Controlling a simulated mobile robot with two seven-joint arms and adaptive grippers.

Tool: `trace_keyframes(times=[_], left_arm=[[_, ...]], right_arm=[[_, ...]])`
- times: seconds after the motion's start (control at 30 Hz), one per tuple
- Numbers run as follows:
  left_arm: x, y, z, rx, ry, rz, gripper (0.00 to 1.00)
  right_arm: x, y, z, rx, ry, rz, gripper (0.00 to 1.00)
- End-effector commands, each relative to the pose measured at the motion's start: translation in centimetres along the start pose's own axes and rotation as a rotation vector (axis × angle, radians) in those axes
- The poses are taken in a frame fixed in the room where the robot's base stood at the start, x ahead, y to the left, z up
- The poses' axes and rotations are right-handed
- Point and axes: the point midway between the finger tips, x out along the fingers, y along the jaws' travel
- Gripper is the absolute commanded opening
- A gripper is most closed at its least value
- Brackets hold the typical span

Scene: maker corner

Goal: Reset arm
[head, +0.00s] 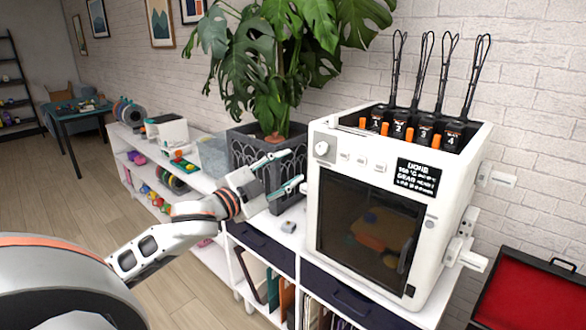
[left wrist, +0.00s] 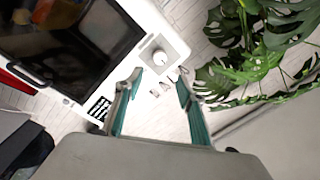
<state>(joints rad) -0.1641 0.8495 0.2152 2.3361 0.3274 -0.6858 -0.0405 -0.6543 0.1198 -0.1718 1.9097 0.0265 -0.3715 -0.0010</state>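My left arm reaches in from the left of the head view. Its left gripper (head: 279,173) is open and empty, with its teal-lined fingers spread, in front of the plant pot and just left of the white 3D printer (head: 315,160). In the left wrist view the open left gripper (left wrist: 158,84) has nothing between its fingers, and the printer's knob (left wrist: 159,57) and white front lie beyond the tips. My right gripper is not in view.
The printer's dark door (head: 368,228) is shut. A leafy plant stands in a dark pot (head: 260,155) behind my gripper. A small grey object (head: 288,226) lies on the white shelf top below it. A red-lined case (head: 535,290) stands open at the right.

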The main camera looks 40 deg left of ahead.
Motion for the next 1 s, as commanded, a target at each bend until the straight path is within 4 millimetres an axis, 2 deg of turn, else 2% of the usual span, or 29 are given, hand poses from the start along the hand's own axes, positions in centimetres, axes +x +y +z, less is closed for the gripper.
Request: trace_keyframes(times=[0.27,0.37,0.43,0.57,0.73,0.9,1.0], left_arm=[[0.0,0.2,0.1,-0.003,-0.002,0.002,0.39],[0.0,1.6,1.2,-0.027,-0.018,0.018,0.39],[-0.2,4.0,2.8,-0.064,-0.045,0.043,0.39],[-1.3,10.9,6.8,-0.165,-0.118,0.113,0.39],[-4.6,21.5,11.1,-0.306,-0.223,0.211,0.39],[-9.5,32.0,13.2,-0.439,-0.323,0.305,0.39],[-12.9,38.1,13.5,-0.517,-0.381,0.359,0.39]], right_arm=[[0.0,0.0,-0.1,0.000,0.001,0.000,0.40],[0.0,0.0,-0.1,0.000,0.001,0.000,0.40],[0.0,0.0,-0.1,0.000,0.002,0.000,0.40],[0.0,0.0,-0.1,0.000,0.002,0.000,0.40],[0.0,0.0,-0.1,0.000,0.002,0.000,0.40],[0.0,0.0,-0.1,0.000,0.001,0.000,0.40],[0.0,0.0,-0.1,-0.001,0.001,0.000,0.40]])
